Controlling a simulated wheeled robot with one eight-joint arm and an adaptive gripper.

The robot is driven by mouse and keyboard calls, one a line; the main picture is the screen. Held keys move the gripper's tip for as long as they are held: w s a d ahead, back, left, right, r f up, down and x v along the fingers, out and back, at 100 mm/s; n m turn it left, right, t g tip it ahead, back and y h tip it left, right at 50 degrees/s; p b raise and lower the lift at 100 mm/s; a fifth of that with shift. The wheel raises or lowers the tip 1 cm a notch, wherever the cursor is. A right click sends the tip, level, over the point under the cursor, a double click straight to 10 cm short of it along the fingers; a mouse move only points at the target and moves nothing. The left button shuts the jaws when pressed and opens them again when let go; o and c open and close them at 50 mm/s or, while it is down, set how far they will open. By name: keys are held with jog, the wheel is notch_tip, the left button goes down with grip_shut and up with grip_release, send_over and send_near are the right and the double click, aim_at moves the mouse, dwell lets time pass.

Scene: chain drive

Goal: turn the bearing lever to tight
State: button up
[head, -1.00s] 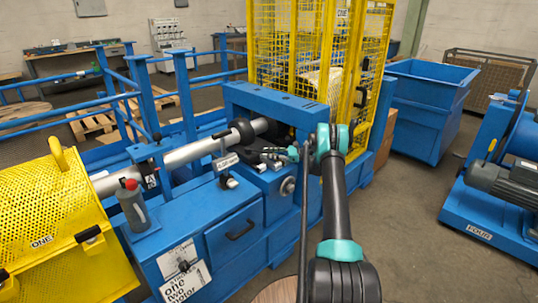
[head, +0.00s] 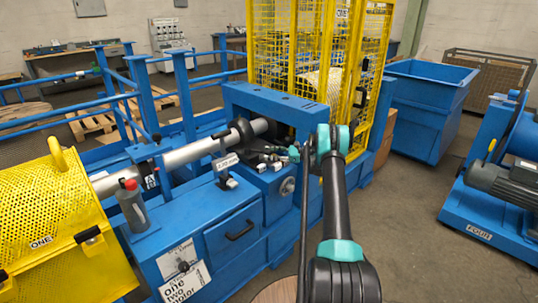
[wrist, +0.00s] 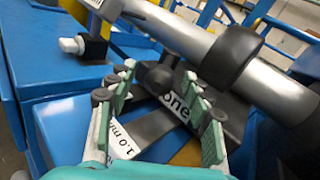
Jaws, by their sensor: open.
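My gripper (wrist: 160,80) is open in the wrist view, its two green-padded fingers apart. A dark rounded knob (wrist: 155,76) shows between the fingertips; it looks like the bearing lever's end, but I cannot tell whether the pads touch it. A dark bar (wrist: 155,128) and a plate reading "one" lie beneath the fingers. The grey shaft (wrist: 175,30) with its black collar (wrist: 229,57) runs just beyond. The lever's tight mark cannot be made out.
A yellow mesh guard (head: 50,225) covers the left end of the blue machine (head: 235,225). A yellow cage (head: 315,50) stands behind my arm. A grey bottle (head: 133,207) stands on the machine's near edge. A blue bin (head: 425,105) is at right; the floor before it is clear.

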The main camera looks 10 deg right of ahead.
jog(key=v, duration=1.1)
jog(key=shift+d, duration=0.2)
